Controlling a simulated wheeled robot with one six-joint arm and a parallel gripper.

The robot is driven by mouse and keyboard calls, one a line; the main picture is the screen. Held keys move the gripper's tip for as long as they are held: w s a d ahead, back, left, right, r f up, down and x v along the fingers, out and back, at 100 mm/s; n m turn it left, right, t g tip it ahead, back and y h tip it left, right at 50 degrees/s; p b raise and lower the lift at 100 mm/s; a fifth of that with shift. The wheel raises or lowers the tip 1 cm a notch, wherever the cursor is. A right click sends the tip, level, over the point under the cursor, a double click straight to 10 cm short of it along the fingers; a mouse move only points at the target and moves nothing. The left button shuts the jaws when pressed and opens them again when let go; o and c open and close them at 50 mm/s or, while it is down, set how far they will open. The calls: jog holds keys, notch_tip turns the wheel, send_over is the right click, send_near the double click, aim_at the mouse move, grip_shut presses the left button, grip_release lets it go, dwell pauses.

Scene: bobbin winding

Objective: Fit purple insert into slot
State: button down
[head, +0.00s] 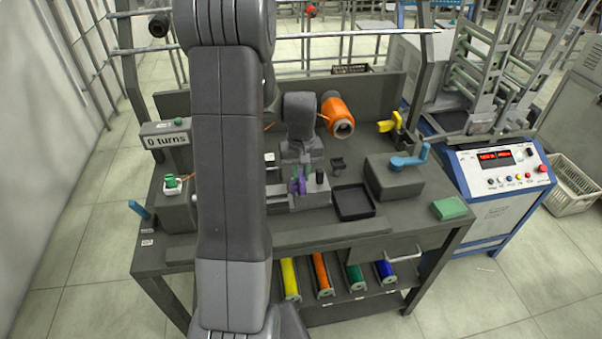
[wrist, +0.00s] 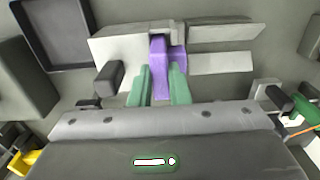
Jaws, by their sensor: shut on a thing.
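The purple insert (wrist: 159,68) is upright between the green fingertips of my gripper (wrist: 160,88) in the wrist view. My gripper is shut on it. In the head view my gripper (head: 299,180) points down over the grey block fixture in the middle of the bench, with a little of the purple insert (head: 302,187) showing. In the wrist view the insert's far end lies at the notch of the light grey fixture (wrist: 120,50). I cannot tell how deep it sits in the slot.
An empty black tray (head: 354,203) lies right of the fixture. Beyond it stand a grey box with a blue crank (head: 408,160) and a green block (head: 450,208). An orange spool (head: 337,115) is behind. A "0 turns" display (head: 166,141) stands left. Several coloured rolls lie on the lower shelf.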

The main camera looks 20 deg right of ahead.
notch_tip(320, 180, up, 8)
jog(key=p, duration=0.5)
jog(key=shift+f, duration=0.25)
